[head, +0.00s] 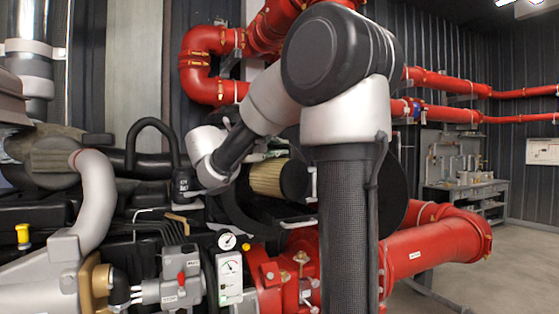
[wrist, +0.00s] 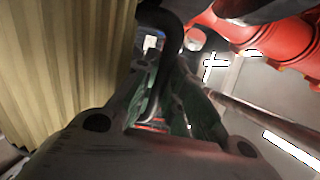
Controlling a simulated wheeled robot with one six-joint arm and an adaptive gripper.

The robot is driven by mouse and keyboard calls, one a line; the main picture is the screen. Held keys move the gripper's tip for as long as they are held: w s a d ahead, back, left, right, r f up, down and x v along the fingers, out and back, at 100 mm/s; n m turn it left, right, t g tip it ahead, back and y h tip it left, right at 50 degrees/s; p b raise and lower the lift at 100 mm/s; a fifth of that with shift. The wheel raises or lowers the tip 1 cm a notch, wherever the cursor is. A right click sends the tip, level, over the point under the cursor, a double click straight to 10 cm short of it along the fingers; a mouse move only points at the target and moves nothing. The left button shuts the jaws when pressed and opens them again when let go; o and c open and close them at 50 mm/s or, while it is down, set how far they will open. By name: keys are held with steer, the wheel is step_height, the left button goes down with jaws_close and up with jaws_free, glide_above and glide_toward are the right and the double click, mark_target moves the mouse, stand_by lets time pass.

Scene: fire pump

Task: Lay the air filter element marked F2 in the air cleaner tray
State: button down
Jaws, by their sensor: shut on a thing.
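The air filter element (head: 267,178) is a beige pleated cylinder with a dark round end cap. In the head view it lies on its side just right of my wrist, partly behind my arm. In the wrist view its pleats (wrist: 60,75) fill the left side, very close to the camera. My gripper (wrist: 168,95) is shut on the element, but the contact itself is not clearly visible. No F2 mark can be read.
A black looped hose (head: 152,128) rises left of my wrist. A gauge (head: 227,241) and a grey valve block (head: 180,285) stand in front. Red pipes (head: 435,245) run at right and overhead. Open floor and a workbench (head: 470,185) lie at the far right.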

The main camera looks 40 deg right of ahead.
mark_target(275, 159)
steer(key=shift+d, duration=0.7)
steer(key=shift+f, duration=1.8)
steer(key=c, duration=1.5)
jaws_free()
steer(key=shift+f, duration=0.1)
steer(key=shift+w+a+r, duration=0.1)
steer(key=shift+a+r, duration=0.05)
steer(key=shift+r, duration=0.05)
steer(key=a, duration=0.4)
steer(key=s+a, duration=0.1)
steer(key=a, duration=0.6)
steer(key=shift+s+a, duration=0.3)
steer(key=shift+s, duration=0.1)
steer(key=shift+a, duration=0.1)
